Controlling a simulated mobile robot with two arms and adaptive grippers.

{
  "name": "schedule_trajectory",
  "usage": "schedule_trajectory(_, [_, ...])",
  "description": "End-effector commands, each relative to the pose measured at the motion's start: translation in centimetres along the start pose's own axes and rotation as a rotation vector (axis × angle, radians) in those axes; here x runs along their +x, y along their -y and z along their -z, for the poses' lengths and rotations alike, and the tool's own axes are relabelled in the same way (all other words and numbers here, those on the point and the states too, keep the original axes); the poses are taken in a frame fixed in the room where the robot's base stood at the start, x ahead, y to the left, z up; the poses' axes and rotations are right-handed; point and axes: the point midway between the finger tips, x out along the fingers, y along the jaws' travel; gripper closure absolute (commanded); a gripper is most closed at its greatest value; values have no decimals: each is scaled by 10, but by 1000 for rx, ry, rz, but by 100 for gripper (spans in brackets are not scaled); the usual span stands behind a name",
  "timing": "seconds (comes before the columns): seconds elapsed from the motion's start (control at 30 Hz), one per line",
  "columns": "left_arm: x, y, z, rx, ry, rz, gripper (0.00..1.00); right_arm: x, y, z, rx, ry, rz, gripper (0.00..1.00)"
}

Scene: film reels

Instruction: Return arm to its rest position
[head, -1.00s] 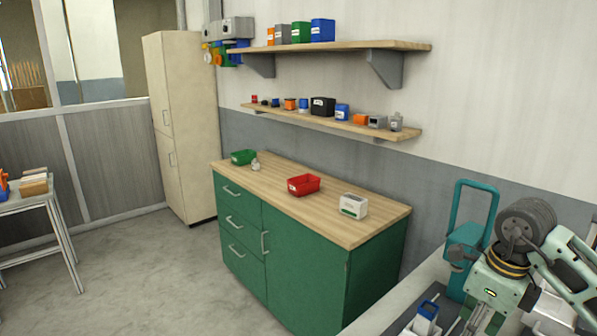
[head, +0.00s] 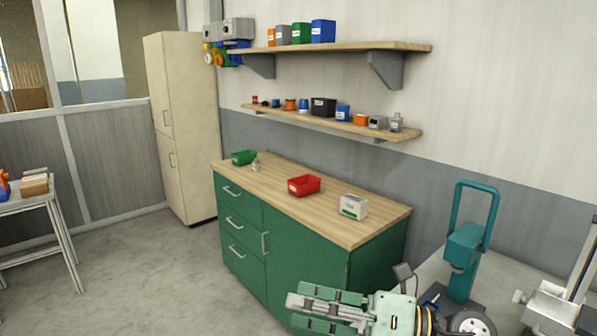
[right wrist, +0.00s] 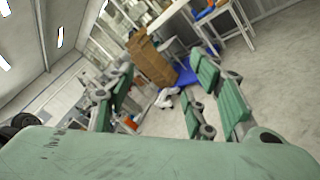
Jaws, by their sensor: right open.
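My right gripper (head: 305,309) is at the bottom of the head view, in front of the green cabinet (head: 300,255). Its pale green fingers point left, are apart and hold nothing. In the right wrist view my right gripper (right wrist: 165,75) shows its green fingers spread, with only distant floor, brown boxes and furniture between them. My right arm comes in from the lower right and is mostly cut off by the frame edge. My left gripper is in neither view.
A teal upright tool (head: 466,245) stands on the grey bench at right. The cabinet's wooden top carries a green bin (head: 243,157), a red bin (head: 304,186) and a white box (head: 354,206). Two wall shelves (head: 340,46) hold small containers. Open floor lies at left.

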Motion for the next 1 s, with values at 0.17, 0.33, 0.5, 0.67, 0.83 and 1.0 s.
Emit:
schedule_trajectory(0.17, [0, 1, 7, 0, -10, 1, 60, -23, -17, -55, 379, 493, -163, 50])
schedule_trajectory(0.33, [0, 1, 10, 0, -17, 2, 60, -90, 35, -75, 800, 951, -173, 50])
schedule_trajectory(0.5, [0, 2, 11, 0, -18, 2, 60, -163, 116, -19, 1249, 1362, -43, 50])
schedule_trajectory(0.67, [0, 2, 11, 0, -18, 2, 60, -211, 165, 82, 1622, 1646, 174, 50])
schedule_trajectory(0.83, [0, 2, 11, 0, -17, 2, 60, -236, 173, 186, 1917, 1822, 428, 50])
schedule_trajectory(1.0, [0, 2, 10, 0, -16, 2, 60, -245, 159, 259, 2108, 1906, 640, 50])
